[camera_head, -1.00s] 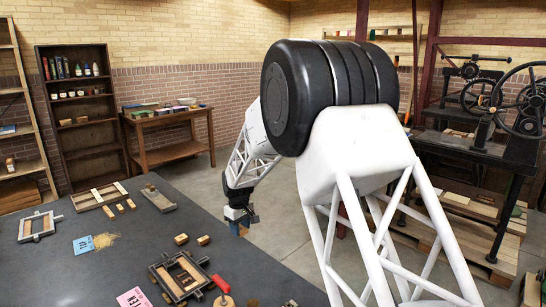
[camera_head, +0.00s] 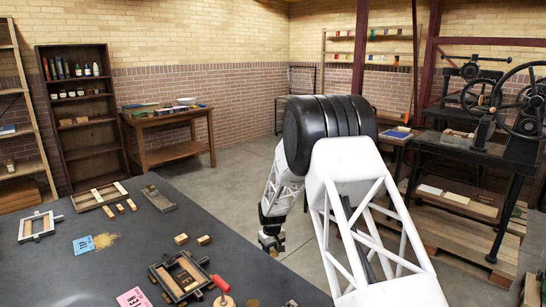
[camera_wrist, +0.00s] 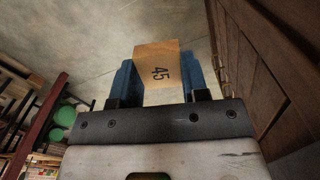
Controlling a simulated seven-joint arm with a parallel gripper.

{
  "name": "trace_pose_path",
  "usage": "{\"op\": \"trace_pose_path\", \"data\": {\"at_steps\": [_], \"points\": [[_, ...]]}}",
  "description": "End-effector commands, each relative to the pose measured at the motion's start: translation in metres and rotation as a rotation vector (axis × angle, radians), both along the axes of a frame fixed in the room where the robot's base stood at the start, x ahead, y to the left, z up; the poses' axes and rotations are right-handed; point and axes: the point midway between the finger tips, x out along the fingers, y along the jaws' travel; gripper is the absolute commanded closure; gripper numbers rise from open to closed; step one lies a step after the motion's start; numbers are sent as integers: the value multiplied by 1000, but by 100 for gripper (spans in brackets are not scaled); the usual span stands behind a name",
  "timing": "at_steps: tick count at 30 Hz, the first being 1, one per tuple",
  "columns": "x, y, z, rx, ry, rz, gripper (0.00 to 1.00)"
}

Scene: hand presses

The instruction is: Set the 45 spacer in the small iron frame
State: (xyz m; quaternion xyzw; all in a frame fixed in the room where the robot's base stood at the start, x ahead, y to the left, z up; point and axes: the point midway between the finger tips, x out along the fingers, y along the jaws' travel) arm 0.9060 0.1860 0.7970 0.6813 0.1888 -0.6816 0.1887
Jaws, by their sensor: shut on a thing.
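My gripper (camera_wrist: 157,82) is shut on a tan wooden spacer marked 45 (camera_wrist: 159,66), held between its blue fingers in the wrist view. In the head view my gripper (camera_head: 271,243) hangs at the far right edge of the dark table, away from the frames. A dark iron frame (camera_head: 153,271) with wooden pieces inside lies near the table's front. A pale grey frame (camera_head: 22,231) with wood inside lies at the left. I cannot tell for certain which one the task calls small.
Two small wooden blocks (camera_head: 204,240) lie behind the dark frame. A red-handled tool (camera_head: 222,283), a pink card (camera_head: 132,298), a blue card (camera_head: 83,244) and a wooden tray (camera_head: 81,203) also lie on the table (camera_head: 130,225). Hand presses (camera_head: 490,110) stand at the right.

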Motion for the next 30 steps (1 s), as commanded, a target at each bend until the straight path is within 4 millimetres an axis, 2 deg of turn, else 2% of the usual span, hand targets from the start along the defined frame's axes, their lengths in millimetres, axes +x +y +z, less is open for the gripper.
{"op": "trace_pose_path", "data": {"at_steps": [3,12,18,24,30], "points": [[-12,-34,-40,-1,4,-83,80],[-53,-111,-130,-1,4,-300,80],[-85,-153,-180,-1,3,-430,80],[-107,-178,-211,-1,1,-513,80],[-114,-186,-220,0,0,-541,80]]}}
